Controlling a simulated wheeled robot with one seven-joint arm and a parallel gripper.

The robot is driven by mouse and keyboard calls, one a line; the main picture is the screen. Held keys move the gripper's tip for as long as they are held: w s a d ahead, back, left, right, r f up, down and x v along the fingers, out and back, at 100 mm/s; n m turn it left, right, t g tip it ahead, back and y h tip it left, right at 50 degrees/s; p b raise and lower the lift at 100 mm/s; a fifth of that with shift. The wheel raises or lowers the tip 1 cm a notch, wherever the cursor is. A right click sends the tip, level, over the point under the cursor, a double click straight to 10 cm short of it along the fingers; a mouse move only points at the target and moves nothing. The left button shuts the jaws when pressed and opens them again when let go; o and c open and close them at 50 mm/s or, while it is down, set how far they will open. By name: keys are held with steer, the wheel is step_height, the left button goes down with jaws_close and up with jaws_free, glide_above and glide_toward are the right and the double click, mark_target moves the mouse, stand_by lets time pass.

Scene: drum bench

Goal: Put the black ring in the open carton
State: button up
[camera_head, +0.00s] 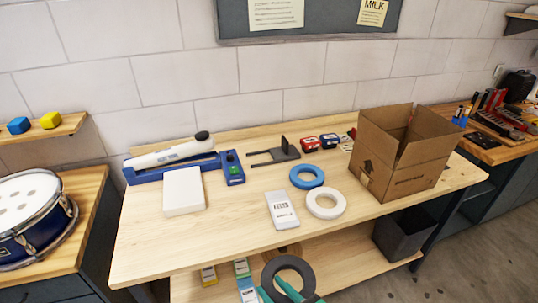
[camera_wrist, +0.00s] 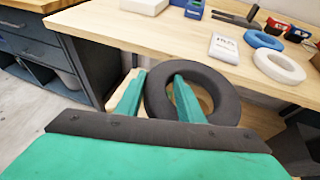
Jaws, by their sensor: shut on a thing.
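The black ring (camera_head: 306,269) is in my gripper (camera_head: 292,296) at the bottom of the head view, in front of the bench's front edge. In the wrist view the black ring (camera_wrist: 160,97) stands up between the green fingers of my gripper (camera_wrist: 165,90), with one finger through its hole; the jaws are shut on its rim. The open carton (camera_head: 402,173) is a brown cardboard box on the right part of the bench top, its flaps raised. Its inside bottom is hidden. My gripper is left of the carton and nearer the camera.
A blue ring (camera_head: 306,170) and a white ring (camera_head: 342,203) lie left of the carton, beside a labelled white box (camera_head: 281,210). The bench top (camera_head: 235,240) is clear at front left. A lower shelf (camera_head: 350,279) holds small boxes and a dark bin (camera_head: 402,240).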

steer(key=w+f+m+h, duration=0.1)
steer(key=f+m+h, duration=0.1)
steer(key=f, duration=0.7)
steer(key=w+f+m+t+h, duration=0.1)
steer(key=w+f+m+h, duration=0.1)
steer(key=f, duration=0.8)
steer(key=w+a+f+m+h, duration=0.1)
steer(key=w+f+m+h, duration=0.1)
steer(key=f, duration=0.8)
steer(key=shift+w+t+h, duration=0.15)
steer(key=shift+t+h, duration=0.25)
steer(key=shift+h, duration=0.1)
steer(key=shift+w+f, duration=0.1)
steer(key=shift+f, duration=0.1)
